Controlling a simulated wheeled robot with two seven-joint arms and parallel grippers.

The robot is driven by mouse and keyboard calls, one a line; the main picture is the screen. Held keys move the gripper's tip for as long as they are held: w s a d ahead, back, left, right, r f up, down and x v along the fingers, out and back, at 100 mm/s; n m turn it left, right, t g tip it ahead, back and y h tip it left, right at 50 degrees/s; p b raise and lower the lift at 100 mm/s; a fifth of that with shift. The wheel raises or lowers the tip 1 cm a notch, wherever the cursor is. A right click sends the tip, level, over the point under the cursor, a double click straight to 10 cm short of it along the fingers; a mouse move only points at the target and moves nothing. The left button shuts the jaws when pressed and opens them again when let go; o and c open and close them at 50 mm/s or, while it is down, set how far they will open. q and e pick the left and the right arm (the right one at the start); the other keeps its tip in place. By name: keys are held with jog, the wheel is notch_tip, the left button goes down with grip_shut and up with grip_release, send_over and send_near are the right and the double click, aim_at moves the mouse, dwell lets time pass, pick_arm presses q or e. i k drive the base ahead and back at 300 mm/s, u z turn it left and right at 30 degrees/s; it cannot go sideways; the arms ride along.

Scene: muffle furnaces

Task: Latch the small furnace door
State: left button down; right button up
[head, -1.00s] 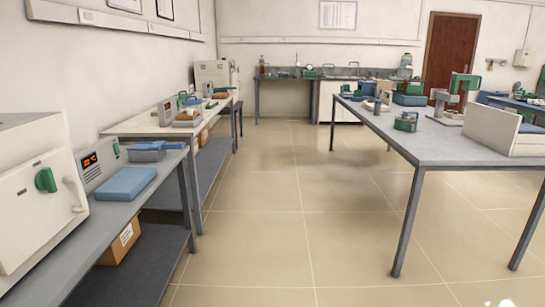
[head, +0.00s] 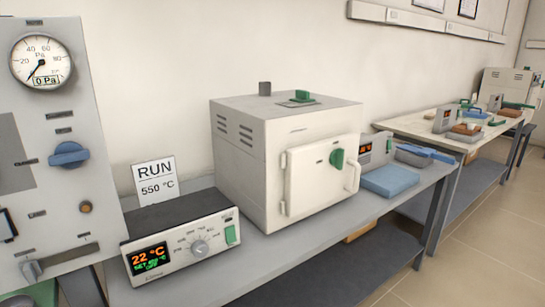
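The small furnace (head: 265,150) is a cream box on the grey bench along the wall, in the middle of the head view. Its door (head: 310,185) is on the front face, with hinges on the left edge. The door looks closed against the body; I cannot tell if a narrow gap is left. A green latch knob (head: 337,158) sits at the upper right of the door, and a pale handle (head: 353,177) is at its right edge. Neither of my grippers is clearly in view, and nothing touches the furnace.
A control box (head: 180,250) showing 22 °C stands left of the furnace, with a sign (head: 156,181) reading RUN 550 °C behind it. A grey gauge panel (head: 60,150) rises at far left. A blue slab (head: 391,181) lies right of the furnace. Floor (head: 470,260) is clear at lower right.

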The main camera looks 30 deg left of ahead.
aim_at(336, 158)
jog(key=u, duration=0.9)
jog(key=k, duration=0.9)
jog(key=z, duration=1)
jog(key=i, duration=0.9)
jog(key=u, duration=0.45)
jog(key=i, duration=0.85)
jog(key=u, duration=0.65)
